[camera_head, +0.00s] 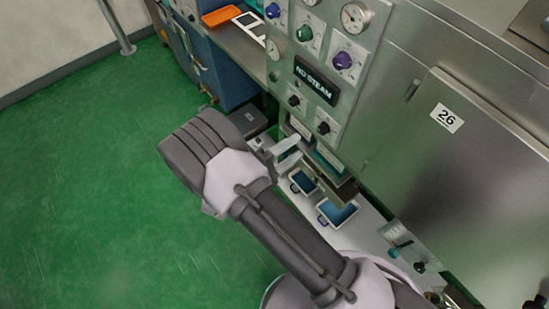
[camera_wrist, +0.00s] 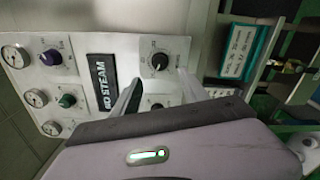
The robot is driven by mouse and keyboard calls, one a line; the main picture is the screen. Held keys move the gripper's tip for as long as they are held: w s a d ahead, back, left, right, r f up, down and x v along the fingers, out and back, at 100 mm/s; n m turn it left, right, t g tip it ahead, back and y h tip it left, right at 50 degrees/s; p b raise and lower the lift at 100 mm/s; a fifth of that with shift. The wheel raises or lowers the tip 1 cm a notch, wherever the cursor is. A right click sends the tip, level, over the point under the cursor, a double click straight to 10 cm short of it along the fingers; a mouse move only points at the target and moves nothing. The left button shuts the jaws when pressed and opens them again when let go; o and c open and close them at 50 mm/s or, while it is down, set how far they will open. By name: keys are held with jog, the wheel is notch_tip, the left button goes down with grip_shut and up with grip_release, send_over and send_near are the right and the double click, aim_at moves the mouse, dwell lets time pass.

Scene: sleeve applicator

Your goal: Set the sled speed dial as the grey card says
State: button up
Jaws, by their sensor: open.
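Two black dials sit on pale plates below the NO STEAM sign. The right dial (camera_head: 323,127) shows in the wrist view as the upper dial (camera_wrist: 160,60), with a scale around it. The left dial (camera_head: 294,100) is the lower one in the wrist view (camera_wrist: 157,106), partly hidden by my gripper. I cannot read which is sled speed. My gripper (camera_wrist: 160,78) is open and empty, its fingers pointing at the panel on either side of the upper dial; contact is not clear. A teal-edged white card (camera_wrist: 240,50) hangs below that dial; its print is unreadable.
The NO STEAM sign (camera_wrist: 103,84), purple knob (camera_wrist: 50,57), green knob (camera_wrist: 67,100) and several gauges share the panel. Blue-lined trays (camera_head: 338,212) lie below it. The green floor (camera_head: 90,190) is clear at left.

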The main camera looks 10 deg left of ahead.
jog(key=v, duration=0.8)
jog(key=shift+s+a, duration=0.2)
jog(key=shift+s, duration=0.1)
jog(key=s+d+r+m+g+y+b, duration=0.1)
jog(key=d+r+m+g+b, duration=0.1)
jog(key=d+r+m+g, duration=0.55)
jog(key=s+d+r+m+g+y+b, duration=0.1)
jog(key=d+r+m+g+y+b, duration=0.2)
jog(key=d+g, duration=0.6)
jog(key=s+d+r+m+t+y+b, duration=0.3)
jog(key=s+d+r+m+t+y, duration=0.1)
jog(key=s+r+m+t+y, duration=0.3)
jog(key=shift+d+r+t+y+b, duration=0.35)
jog(key=shift+r+t+y, duration=0.2)
jog(key=shift+y, duration=0.45)
jog(key=shift+s+m, duration=0.1)
jog(key=shift+m, duration=0.15)
